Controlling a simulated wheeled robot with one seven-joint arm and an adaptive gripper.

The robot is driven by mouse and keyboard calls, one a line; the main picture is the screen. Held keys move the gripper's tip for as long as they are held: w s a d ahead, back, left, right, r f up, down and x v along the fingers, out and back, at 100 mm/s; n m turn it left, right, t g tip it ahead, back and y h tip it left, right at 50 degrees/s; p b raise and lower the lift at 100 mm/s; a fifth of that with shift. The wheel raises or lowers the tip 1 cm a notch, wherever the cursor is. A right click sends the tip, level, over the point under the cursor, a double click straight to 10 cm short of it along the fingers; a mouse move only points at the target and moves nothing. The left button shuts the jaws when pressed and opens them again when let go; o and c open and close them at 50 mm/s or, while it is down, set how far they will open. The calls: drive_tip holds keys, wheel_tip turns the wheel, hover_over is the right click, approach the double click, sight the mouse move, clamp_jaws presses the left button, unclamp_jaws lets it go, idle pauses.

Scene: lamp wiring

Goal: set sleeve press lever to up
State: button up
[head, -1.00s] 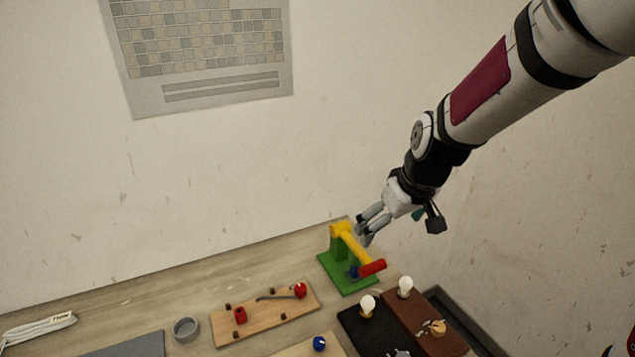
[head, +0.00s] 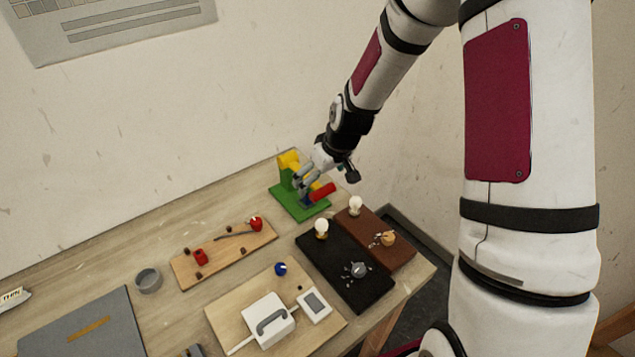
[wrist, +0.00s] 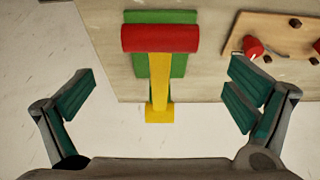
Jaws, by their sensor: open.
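The sleeve press has a green base (head: 290,203), a yellow lever arm (wrist: 160,78) and a red cylindrical handle (head: 323,191). It stands at the table's back right in the head view. The lever slants down from its yellow pivot (head: 288,160), with the handle low over the front of the base. My gripper (wrist: 162,92) is open and empty, close above the press. In the wrist view the red handle (wrist: 160,38) lies crosswise above the fingertips, and the yellow arm runs between the spread fingers. My gripper partly hides the lever in the head view.
A wooden board (head: 225,256) with red parts lies left of the press. A black lamp board (head: 345,270) and a brown one (head: 375,235) stand in front, each with a bulb. The wall is close behind the press.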

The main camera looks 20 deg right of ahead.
sight(317, 185)
drive_tip(key=shift+x, duration=1.55)
